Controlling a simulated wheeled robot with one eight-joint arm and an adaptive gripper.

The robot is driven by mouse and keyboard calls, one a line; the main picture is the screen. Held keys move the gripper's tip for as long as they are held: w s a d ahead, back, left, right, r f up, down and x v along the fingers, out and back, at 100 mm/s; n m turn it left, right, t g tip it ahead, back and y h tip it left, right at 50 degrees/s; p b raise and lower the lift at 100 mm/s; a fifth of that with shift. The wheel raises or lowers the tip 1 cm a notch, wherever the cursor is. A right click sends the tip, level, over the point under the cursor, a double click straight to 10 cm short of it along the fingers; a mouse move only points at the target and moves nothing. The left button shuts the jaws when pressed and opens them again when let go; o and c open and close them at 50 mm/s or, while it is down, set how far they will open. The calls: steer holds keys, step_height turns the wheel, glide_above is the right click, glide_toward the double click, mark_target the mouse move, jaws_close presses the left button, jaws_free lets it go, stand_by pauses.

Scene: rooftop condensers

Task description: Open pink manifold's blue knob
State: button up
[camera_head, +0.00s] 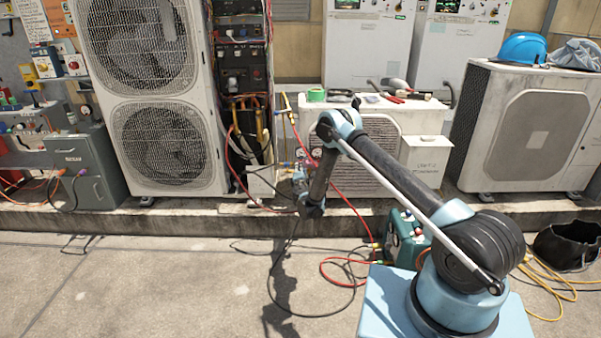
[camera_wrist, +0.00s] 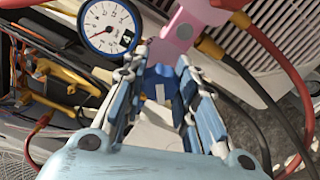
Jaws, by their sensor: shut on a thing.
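The pink manifold (camera_wrist: 186,28) shows at the top of the wrist view, with a white round gauge (camera_wrist: 109,26) on its left. Its blue knob (camera_wrist: 158,80) sits between the fingers of my gripper (camera_wrist: 158,95), which is shut on it. The fingers hide the knob's sides. In the head view my gripper (camera_head: 300,182) is at the front of the small middle condenser, left of its grille. There my arm and gripper largely hide the manifold, and the knob cannot be made out.
A red hose (camera_wrist: 275,65) and a black hose (camera_wrist: 235,65) run right of the manifold. The open wiring bay (camera_head: 243,90) of the tall condenser (camera_head: 150,90) is to the left. Hoses (camera_head: 340,270) lie on the floor near a green pump (camera_head: 405,238). Tools lie on the middle condenser (camera_head: 420,140).

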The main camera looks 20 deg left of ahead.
steer(key=n, duration=0.5)
steer(key=shift+s+a+f+n, duration=0.1)
steer(key=shift+s+a+n, duration=0.05)
steer(key=shift+n, duration=2.25)
steer(key=o, duration=1.1)
step_height(320, 180, up, 10)
steer(key=shift+f, duration=0.1)
